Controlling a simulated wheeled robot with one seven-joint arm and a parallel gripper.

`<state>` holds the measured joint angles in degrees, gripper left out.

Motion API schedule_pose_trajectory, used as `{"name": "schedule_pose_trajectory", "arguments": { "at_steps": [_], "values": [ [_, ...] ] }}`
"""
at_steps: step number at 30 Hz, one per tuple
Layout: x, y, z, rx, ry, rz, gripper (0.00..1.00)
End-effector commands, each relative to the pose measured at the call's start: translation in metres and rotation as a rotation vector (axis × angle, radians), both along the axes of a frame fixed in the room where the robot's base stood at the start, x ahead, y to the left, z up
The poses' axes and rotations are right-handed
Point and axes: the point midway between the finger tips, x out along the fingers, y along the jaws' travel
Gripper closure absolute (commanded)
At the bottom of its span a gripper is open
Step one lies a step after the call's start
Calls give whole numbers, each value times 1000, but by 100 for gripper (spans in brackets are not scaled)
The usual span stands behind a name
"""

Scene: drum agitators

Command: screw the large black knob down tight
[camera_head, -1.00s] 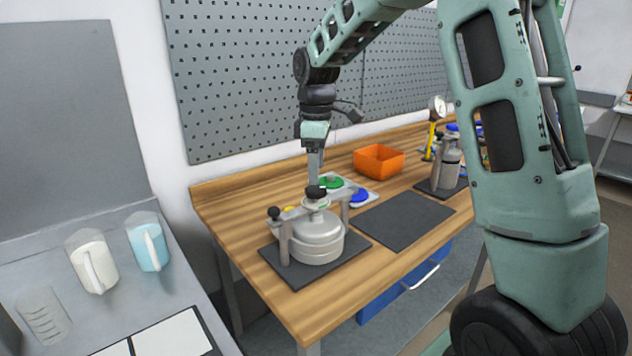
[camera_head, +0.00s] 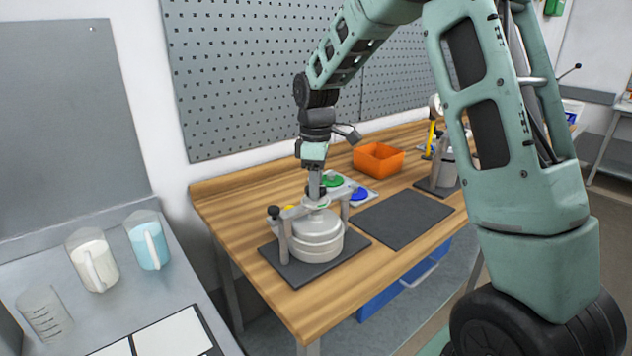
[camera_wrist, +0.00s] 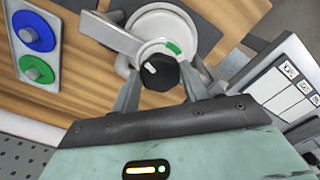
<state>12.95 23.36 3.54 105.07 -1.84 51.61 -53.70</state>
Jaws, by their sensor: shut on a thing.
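The large black knob (camera_wrist: 163,73) with a white mark sits on top of the grey drum agitator in the wrist view. A pale ring (camera_wrist: 150,28) with a green patch lies under it. My gripper (camera_wrist: 162,84) has a finger on each side of the knob and is shut on it. In the head view my gripper (camera_head: 316,190) points straight down at the top of the drum (camera_head: 317,240), and its fingers hide most of the knob. A bar on posts spans the drum, and a smaller black knob (camera_head: 274,212) tops the left post.
The drum stands on a dark mat (camera_head: 275,257) on the wooden bench. Behind it is a tray with green (camera_head: 332,181) and blue (camera_head: 359,194) knobs. An orange bin (camera_head: 379,160) and an empty dark mat (camera_head: 402,218) lie to the right. Jugs (camera_head: 93,262) stand at left.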

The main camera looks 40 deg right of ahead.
Motion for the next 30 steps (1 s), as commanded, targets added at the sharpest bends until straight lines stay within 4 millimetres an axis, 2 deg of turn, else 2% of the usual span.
{"name": "schedule_pose_trajectory", "arguments": {
  "at_steps": [11, 30],
  "values": [
    [0, 1, 2, 1, 1, -117, 78],
    [1, 1, 3, 1, -3, -697, 78]
  ]
}}
